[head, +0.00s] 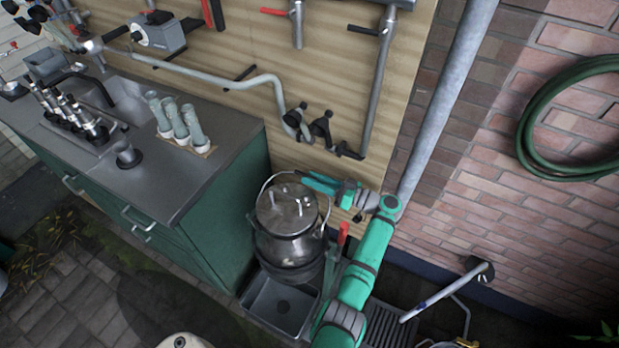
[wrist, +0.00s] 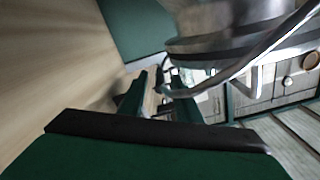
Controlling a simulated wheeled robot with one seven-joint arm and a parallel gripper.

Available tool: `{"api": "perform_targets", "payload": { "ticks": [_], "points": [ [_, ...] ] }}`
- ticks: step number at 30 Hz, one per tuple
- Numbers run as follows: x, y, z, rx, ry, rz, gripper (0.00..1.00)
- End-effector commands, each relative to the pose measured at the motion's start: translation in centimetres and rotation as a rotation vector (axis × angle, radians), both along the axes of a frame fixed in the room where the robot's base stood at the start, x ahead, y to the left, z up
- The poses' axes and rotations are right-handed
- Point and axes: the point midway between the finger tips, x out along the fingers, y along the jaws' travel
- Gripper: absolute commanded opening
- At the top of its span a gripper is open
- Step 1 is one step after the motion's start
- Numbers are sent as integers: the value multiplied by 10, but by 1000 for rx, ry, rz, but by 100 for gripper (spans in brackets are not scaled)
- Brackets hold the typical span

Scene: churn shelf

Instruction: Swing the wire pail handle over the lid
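The metal pail (head: 287,246) stands upright with its round lid (head: 286,205) on top. Its wire handle (head: 264,186) arches up behind the lid, on the wall side. In the wrist view the handle (wrist: 235,75) runs from upper right down to a bend near my fingertips. My gripper (head: 305,180) reaches in from the right, behind the lid, with its teal fingers pointing left. In the wrist view my gripper (wrist: 155,85) shows its fingers apart. The wire's bend lies at the right finger; I cannot tell whether it is between the fingers.
A green cabinet with a grey worktop (head: 190,185) stands close left of the pail. A grey basin (head: 283,305) is below it. A red lever (head: 342,235) stands between pail and my arm. The wooden board (head: 340,85) with pipes is close behind.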

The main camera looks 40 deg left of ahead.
Motion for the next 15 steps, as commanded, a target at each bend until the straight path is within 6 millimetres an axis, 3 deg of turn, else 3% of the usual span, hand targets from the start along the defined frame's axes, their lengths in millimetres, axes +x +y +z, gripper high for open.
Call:
{"api": "perform_targets", "payload": {
  "ticks": [6, 15],
  "points": [
    [-4, 17, 0, 0, 0, 1, 30],
    [-5, 19, 0, -1, 0, 0, 30]
  ]
}}
